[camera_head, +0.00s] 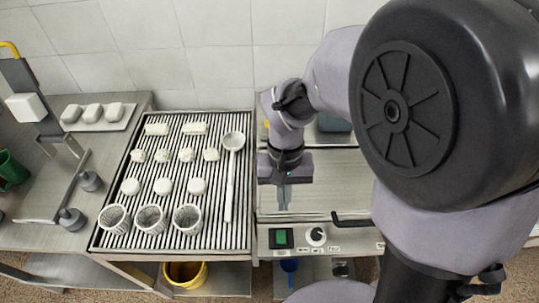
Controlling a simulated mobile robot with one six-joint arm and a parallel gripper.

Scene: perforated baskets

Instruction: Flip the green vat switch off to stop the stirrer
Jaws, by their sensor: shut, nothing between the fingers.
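The green switch (281,238) sits in a dark frame on the front panel of the steel vat (330,195). Whether it is on or off cannot be told from this view. My gripper (284,200) points down over the left part of the vat, behind and above the switch and apart from it. Its fingers are together and empty. My arm hides much of the vat's right side and back. The stirrer cannot be made out.
A round dial (316,235) is right of the switch. A black handle (351,219) juts out above the panel. A ribbed draining rack (166,245) with perforated baskets, white pieces and a ladle (232,165) stands left. A yellow bucket (186,274) is below.

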